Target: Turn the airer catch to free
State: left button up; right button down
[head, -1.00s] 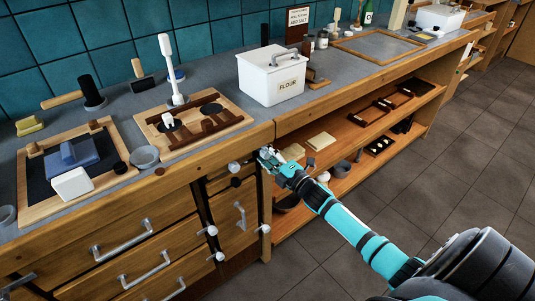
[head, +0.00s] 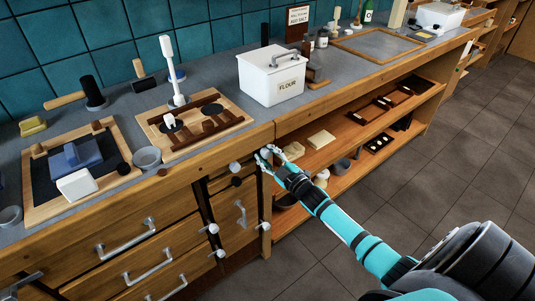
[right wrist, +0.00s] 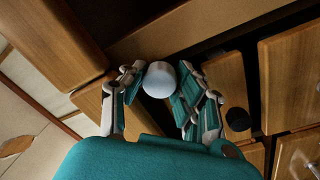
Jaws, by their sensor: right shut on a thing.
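A smooth white round knob (right wrist: 159,80) sits between the fingertips of my right gripper (right wrist: 155,88) in the right wrist view. The fingers touch it from both sides and are shut on it. In the head view my right gripper (head: 267,156) is at the front edge of the wooden counter (head: 210,165), below the flour tin. The fingers largely hide the knob there. No label shows whether this knob is the airer catch, and its free position cannot be read.
A white flour tin (head: 272,82) stands on the counter above the gripper. Another white knob (head: 234,167) and a dark knob (head: 236,182) are close to its left. Drawers with metal handles (head: 125,240) lie further left. Open shelves (head: 345,135) are to the right, with clear floor (head: 440,165) in front.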

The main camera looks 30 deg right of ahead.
jog(key=shift+f+m, duration=0.1)
jog(key=shift+m, duration=0.2)
jog(key=c, duration=0.9)
grip_release()
jog(key=shift+c, duration=0.2)
jog(key=s, duration=1.2)
jog(key=shift+d+f, duration=0.3)
jog(key=shift+d, duration=0.15)
